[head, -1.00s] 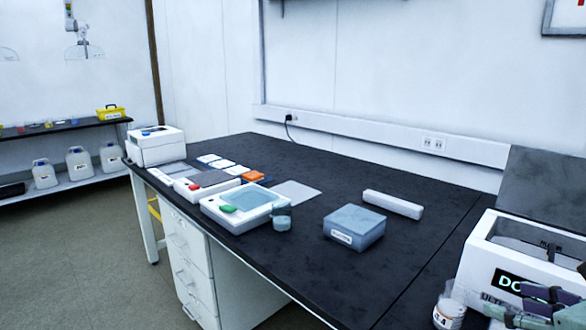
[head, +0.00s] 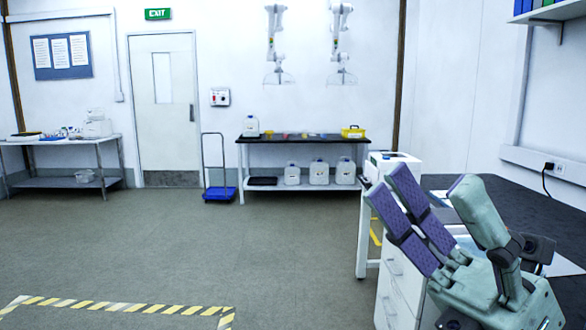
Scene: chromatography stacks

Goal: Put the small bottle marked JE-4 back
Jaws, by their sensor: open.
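My gripper (head: 432,190) is large in the lower right of the head view, raised in front of the dark bench (head: 553,215). Its purple-padded fingers point up and are spread apart, with nothing between them. The small bottle marked JE-4 is not visible in this view. My gripper hides much of the bench top, so I cannot tell what stands behind it.
White drawers (head: 397,290) stand under the bench, with a white device (head: 405,163) at its far end. Open floor lies to the left, with a striped floor marking (head: 120,305). A shelf table (head: 305,142) with jugs, a blue trolley (head: 220,193) and a door (head: 163,100) line the far wall.

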